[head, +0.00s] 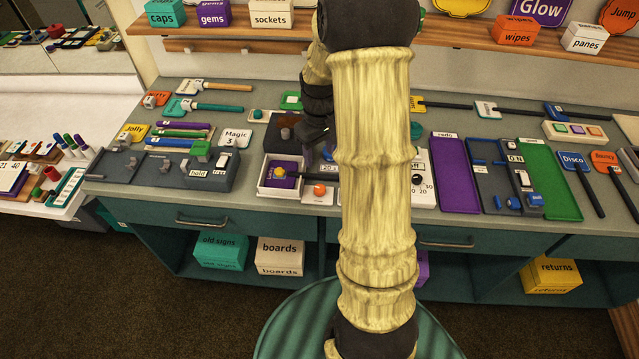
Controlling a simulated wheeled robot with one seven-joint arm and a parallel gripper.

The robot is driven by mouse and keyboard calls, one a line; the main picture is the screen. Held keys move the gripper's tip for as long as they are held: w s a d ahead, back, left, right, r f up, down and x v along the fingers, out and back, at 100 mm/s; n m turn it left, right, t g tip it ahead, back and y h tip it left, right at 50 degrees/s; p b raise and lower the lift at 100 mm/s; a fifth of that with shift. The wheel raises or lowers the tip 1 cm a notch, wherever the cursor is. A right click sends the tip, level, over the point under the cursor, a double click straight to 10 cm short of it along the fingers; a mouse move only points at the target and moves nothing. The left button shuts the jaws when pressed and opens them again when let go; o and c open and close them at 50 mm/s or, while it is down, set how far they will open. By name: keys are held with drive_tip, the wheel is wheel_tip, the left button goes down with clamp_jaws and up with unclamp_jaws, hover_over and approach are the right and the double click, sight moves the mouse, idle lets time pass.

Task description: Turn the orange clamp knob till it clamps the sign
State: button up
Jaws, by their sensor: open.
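A dark fixture (257,133) stands on the counter with a dull orange-brown cross-shaped knob (289,118) on it. A grey round piece (285,133) sits just in front of that knob. A bright orange round knob (319,189) stands on a small white plate nearer the front edge. I cannot tell for sure which is the clamp knob. My gripper (324,143) is dark, open, and to the right of the cross-shaped knob, apart from it in the picture. My pale arm hides what lies right of it. I cannot make out a sign in the clamp.
A white tray (262,190) with a purple piece and yellow knob lies in front of the fixture. A grey block (213,178) marked "hold" is to the left. A purple tray (455,190) and green tray (549,190) lie right. A wooden shelf (478,40) runs behind.

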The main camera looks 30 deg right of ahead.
sight(320, 188)
wheel_tip(320, 188, down, 14)
drive_tip(key=shift+s+r+p, duration=0.1)
drive_tip(key=shift+r+p, duration=0.1)
drive_tip(key=shift+p, duration=0.65)
drive_tip(key=c, duration=1)
